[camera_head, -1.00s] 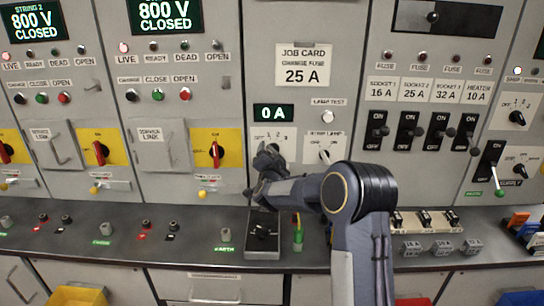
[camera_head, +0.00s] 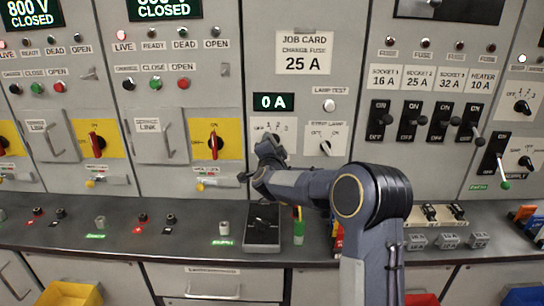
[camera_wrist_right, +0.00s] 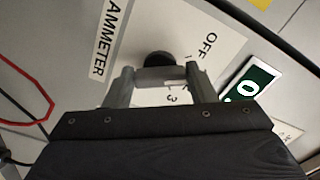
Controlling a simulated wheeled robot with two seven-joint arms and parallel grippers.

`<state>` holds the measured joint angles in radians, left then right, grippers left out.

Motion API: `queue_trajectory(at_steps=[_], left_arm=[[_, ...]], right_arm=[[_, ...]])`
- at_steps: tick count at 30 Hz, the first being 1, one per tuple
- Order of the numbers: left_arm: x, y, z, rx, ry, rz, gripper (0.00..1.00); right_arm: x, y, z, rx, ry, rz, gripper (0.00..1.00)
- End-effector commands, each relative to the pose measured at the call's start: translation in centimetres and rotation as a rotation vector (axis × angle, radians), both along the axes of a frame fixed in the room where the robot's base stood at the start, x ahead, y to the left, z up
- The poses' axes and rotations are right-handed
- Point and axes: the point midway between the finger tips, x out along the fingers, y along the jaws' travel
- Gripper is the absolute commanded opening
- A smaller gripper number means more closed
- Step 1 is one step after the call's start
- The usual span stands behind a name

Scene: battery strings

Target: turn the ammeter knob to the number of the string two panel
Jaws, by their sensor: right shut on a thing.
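The ammeter plate (camera_wrist_right: 205,35) bears the words AMMETER and OFF and a visible number 3. Its round black knob (camera_wrist_right: 156,59) stands out from the plate. My right gripper (camera_wrist_right: 158,72) has its two fingers on either side of the knob and is shut on it. The knob's pointer cannot be made out. In the head view the right gripper (camera_head: 268,142) covers the knob and the lower part of the ammeter plate (camera_head: 273,124). The display (camera_head: 273,102) above it reads 0 A. My left gripper is not in view.
To the right of the ammeter is the strip lamp knob (camera_head: 325,147). Panels with screens, lamps and yellow switch plates (camera_head: 216,139) stand to the left. Below is a dark counter (camera_head: 340,225) with a black device (camera_head: 263,235). Black breakers (camera_head: 411,127) are at the right.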

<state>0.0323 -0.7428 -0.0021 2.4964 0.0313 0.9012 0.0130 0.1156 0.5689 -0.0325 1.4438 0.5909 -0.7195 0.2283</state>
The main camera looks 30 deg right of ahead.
Motion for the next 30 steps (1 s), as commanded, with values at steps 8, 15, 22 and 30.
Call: queue_trajectory(at_steps=[8,15,22,30], left_arm=[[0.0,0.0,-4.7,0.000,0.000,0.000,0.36],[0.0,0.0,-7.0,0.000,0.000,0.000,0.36],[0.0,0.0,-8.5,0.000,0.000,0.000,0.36],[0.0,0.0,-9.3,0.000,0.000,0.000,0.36]], right_arm=[[0.0,0.1,-0.5,0.224,-0.139,0.001,0.28],[0.0,0.1,-0.3,0.409,-0.250,0.001,0.28],[0.0,0.1,-0.1,0.547,-0.333,0.001,0.28],[0.0,0.1,0.1,0.641,-0.390,0.000,0.28]])
